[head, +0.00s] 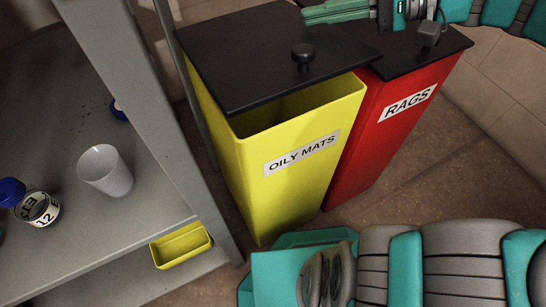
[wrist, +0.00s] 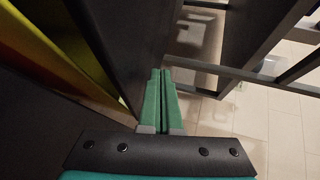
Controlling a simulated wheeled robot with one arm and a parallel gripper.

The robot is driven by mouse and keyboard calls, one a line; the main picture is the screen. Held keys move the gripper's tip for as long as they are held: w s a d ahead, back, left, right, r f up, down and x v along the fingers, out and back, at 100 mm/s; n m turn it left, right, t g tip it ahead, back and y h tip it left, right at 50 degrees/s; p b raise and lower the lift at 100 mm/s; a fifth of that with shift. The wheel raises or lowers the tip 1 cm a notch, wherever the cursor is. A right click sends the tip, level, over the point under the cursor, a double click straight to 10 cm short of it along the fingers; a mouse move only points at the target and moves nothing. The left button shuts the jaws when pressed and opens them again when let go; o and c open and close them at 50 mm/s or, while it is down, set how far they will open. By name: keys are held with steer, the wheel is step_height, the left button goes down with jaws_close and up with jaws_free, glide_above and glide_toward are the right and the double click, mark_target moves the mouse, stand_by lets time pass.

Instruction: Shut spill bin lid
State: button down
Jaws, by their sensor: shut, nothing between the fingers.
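A yellow bin (head: 300,185) labelled OILY MATS has a black lid (head: 250,70) with a round knob (head: 302,55). The lid is tilted up at the front, leaving a gap that shows the bin's dark inside. No label in view reads "spill". My gripper (head: 307,15) is at the top of the head view, by the lid's far right corner, with its green fingers pointing left. In the wrist view the fingers (wrist: 161,72) are together and empty, beside a dark panel (wrist: 120,45) that looks like the lid. I cannot tell whether they touch it.
A red bin (head: 385,125) labelled RAGS stands right against the yellow one, its black lid (head: 400,55) seemingly down. A grey shelf unit (head: 150,100) on the left holds a white cup (head: 105,170), a jar (head: 38,207) and a yellow tray (head: 181,246).

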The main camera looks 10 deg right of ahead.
steer(key=shift+w+d+r+p, duration=0.1)
steer(key=shift+d+r+p, duration=0.15)
steer(key=shift+r+p, duration=0.55)
steer(key=shift+w+d+r+p, duration=0.15)
steer(key=shift+d+r+p, duration=0.25)
steer(key=shift+r, duration=0.6)
steer(key=shift+w+d+r+p, duration=0.1)
steer(key=shift+d+r+p, duration=0.05)
steer(key=shift+r+p, duration=0.65)
steer(key=shift+r, duration=0.1)
steer(key=shift+d, duration=0.1)
steer(key=s+d+b, duration=0.4)
steer(key=s+d, duration=0.5)
steer(key=s, duration=0.4)
steer(key=shift+d+b, duration=0.35)
steer(key=shift+b, duration=0.05)
steer(key=shift+s, duration=0.15)
